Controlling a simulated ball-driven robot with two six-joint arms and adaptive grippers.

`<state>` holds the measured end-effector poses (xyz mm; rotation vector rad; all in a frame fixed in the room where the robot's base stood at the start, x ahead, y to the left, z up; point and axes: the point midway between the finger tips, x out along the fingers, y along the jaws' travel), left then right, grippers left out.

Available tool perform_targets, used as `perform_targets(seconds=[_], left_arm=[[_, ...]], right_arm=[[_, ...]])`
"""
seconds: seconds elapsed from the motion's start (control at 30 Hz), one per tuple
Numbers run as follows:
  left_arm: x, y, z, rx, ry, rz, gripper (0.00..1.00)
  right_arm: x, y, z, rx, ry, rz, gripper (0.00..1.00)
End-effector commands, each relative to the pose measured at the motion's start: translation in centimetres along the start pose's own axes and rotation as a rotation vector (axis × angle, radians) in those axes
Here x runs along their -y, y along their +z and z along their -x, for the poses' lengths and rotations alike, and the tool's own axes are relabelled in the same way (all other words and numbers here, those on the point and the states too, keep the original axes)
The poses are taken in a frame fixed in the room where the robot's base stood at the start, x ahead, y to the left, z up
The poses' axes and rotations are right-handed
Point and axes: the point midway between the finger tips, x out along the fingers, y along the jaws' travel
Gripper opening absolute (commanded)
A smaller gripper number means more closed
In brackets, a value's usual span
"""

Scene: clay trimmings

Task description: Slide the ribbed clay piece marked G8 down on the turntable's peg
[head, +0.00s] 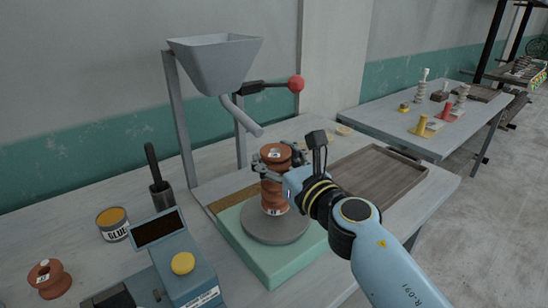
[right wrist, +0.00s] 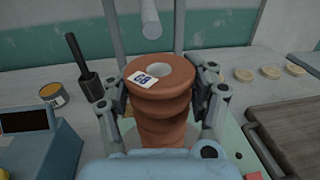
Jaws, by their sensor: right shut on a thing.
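The ribbed orange-brown clay piece (head: 276,153) is upright above the turntable (head: 275,229), a round grey plate on a green base (head: 262,262). In the right wrist view, the clay piece (right wrist: 160,87) shows its top hole and a white tag that seems to read G8. My right gripper (head: 275,172) is shut on its sides; the fingers show on both sides in the wrist view (right wrist: 162,95). More ribbed clay (head: 272,197) stands below the fingers, down to the plate; I cannot tell whether it is a separate piece. The peg is hidden. My left gripper is out of view.
A grey hopper (head: 215,62) with a spout and a red-knobbed lever (head: 296,84) stands behind. A blue device (head: 185,268), glue tin (head: 112,223) and another clay piece (head: 50,279) are at left. A wooden tray (head: 375,182) lies at right.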

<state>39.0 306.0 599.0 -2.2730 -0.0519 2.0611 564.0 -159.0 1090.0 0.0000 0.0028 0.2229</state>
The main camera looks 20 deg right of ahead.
Motion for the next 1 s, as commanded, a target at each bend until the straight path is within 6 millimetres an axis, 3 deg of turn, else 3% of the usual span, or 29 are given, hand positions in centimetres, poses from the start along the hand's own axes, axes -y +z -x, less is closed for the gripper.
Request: perform_targets(seconds=[1.0], left_arm=[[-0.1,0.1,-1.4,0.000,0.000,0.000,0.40]], right_arm=[[0.0,-1.3,-0.1,0.003,0.000,0.000,0.00]])
